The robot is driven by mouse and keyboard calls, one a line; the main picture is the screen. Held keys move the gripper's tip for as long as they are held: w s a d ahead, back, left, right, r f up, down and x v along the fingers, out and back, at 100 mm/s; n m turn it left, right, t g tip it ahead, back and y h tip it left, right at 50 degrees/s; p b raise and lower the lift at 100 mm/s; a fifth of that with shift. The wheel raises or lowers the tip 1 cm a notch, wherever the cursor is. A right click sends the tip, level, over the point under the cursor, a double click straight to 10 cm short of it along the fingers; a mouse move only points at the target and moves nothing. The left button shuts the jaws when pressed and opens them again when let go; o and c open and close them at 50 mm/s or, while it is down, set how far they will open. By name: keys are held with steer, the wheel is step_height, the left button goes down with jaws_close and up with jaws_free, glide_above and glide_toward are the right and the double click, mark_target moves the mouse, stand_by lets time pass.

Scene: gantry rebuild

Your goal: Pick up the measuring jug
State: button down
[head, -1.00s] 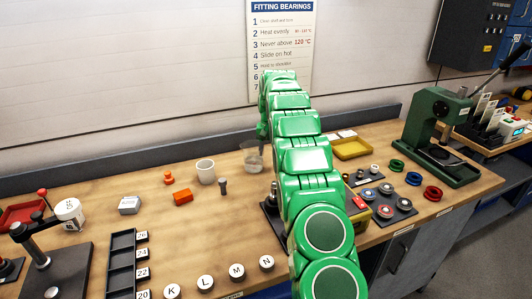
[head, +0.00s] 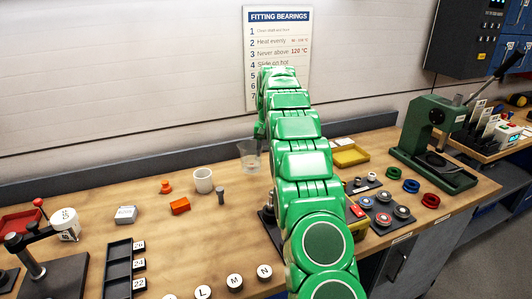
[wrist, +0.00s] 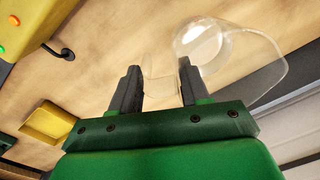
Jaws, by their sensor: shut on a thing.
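The measuring jug (head: 249,157) is clear and see-through, left of my green arm near the back of the bench. In the wrist view the jug (wrist: 232,60) shows at upper right, with its round pale base visible. My gripper (wrist: 158,72) has its two dark fingers shut on a faint clear part of the jug, which looks like its handle. The jug appears upright and slightly above the bench. In the head view my arm mostly hides the gripper.
A white cup (head: 203,180), an orange block (head: 180,205) and a grey peg (head: 220,196) stand left of the jug on the workbench (head: 120,188). A yellow tray (head: 350,156) and a green press (head: 435,135) are to the right. The wall stands close behind.

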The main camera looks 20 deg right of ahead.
steer(key=s+a+r, duration=0.3)
steer(key=s+r, duration=0.5)
steer(key=s, duration=0.3)
steer(key=shift+s, duration=0.35)
stand_by(1.0)
